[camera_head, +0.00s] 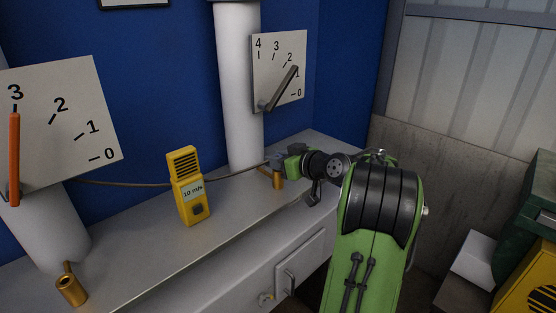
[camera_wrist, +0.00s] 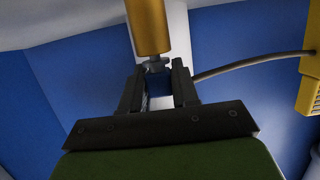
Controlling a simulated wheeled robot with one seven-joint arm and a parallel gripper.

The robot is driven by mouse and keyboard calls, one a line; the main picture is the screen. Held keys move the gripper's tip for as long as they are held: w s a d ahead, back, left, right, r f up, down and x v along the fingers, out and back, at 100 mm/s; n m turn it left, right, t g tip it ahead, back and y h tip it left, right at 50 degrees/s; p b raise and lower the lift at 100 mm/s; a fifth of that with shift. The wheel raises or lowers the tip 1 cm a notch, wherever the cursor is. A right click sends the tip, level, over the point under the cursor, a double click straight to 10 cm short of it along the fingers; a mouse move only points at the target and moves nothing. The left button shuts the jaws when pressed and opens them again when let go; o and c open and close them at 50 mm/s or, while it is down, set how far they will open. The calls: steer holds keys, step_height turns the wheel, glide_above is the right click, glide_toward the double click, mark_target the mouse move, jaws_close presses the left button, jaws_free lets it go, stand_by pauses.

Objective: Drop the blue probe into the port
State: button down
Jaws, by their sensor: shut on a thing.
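My gripper (camera_wrist: 158,82) is shut on the blue probe (camera_wrist: 159,86), which shows as a dark blue block between the two fingers in the wrist view. A cable leads off from it to the right there. The brass port (camera_wrist: 150,26) lies just beyond the fingertips, with a small grey metal piece between it and the probe. In the head view my gripper (camera_head: 273,160) is at the foot of the right white column, close above the brass port (camera_head: 277,179). The probe is too small to make out there. I cannot tell whether its tip is inside the port.
A yellow meter (camera_head: 188,187) reading 10 m/s stands on the grey ledge (camera_head: 150,240), with cables on both sides. A second brass port (camera_head: 71,290) is at the left column. Dial boards with levers stand behind. A yellow case (camera_head: 530,285) is at far right.

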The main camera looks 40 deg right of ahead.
steer(key=shift+f, duration=0.3)
steer(key=c, duration=0.8)
jaws_free()
steer(key=p+v, duration=0.1)
steer(key=v, duration=1.4)
steer(key=shift+s+a+r, duration=0.1)
steer(key=shift+s+r, duration=0.1)
steer(key=shift+s, duration=0.2)
